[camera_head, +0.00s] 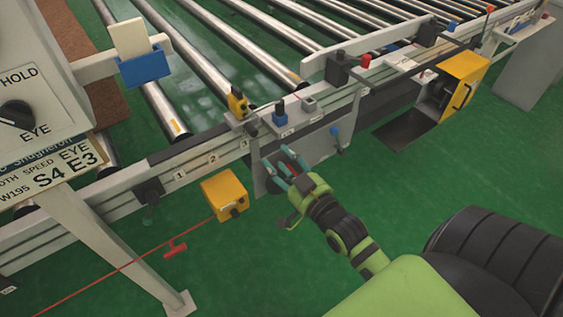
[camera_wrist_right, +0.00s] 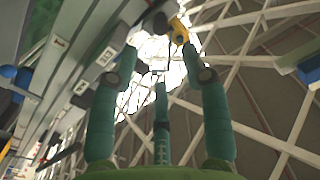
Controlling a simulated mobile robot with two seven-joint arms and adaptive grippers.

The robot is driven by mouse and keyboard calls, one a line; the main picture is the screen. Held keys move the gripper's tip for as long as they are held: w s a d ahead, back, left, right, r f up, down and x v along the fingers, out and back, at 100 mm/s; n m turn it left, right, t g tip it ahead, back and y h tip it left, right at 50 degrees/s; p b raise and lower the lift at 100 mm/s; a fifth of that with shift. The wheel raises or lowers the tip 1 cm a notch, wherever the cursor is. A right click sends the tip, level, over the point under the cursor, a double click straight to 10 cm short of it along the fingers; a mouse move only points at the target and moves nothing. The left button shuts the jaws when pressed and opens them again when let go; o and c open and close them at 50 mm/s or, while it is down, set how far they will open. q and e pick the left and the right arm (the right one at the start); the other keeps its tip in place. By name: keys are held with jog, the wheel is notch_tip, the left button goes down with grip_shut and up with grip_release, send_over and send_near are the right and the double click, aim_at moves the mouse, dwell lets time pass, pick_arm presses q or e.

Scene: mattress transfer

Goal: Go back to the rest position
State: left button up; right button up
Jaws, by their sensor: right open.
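My right gripper (camera_head: 283,172) is in the head view, at the end of a green and black arm coming in from the lower right. It is in front of the conveyor's side rail, next to a grey plate, with its fingers pointing up and away. In the right wrist view, its teal fingers (camera_wrist_right: 160,85) stand spread apart with nothing between them. I cannot tell from these views whether the fingertips touch the plate. My left gripper is not in view.
The roller conveyor (camera_head: 213,160) crosses the view. A yellow box (camera_head: 225,195) hangs on its near side, with a red cord and red handle (camera_head: 175,249) at lower left. A control panel (camera_head: 35,95) stands at left. A larger yellow box (camera_head: 463,82) is at right. Green floor is clear below.

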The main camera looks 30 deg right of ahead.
jog(key=shift+f, duration=0.1)
dwell(0.3)
jog(key=s+a+f+n+g+p, duration=0.1)
jog(key=s+f+g+p, duration=0.35)
jog(key=f, duration=1.05)
jog(key=s+a+f+n+g+p, duration=0.15)
jog(key=s+f+g, duration=0.35)
jog(key=s+f, duration=0.75)
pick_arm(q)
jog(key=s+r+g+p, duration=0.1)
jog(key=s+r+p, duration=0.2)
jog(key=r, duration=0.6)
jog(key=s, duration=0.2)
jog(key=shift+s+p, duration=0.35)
pick_arm(e)
jog(key=s+a+f+n+g, duration=0.1)
jog(key=s+f+g, duration=0.2)
jog(key=s+f, duration=0.3)
jog(key=s+f+g, duration=0.4)
jog(key=s+f, duration=0.3)
jog(key=s, duration=0.7)
jog(key=shift+a+n+h, duration=0.3)
jog(key=shift+a+n, duration=0.05)
jog(key=shift+a, duration=0.05)
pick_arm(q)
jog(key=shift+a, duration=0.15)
pick_arm(e)
jog(key=shift+w+g, duration=0.1)
jog(key=shift+g, duration=0.15)
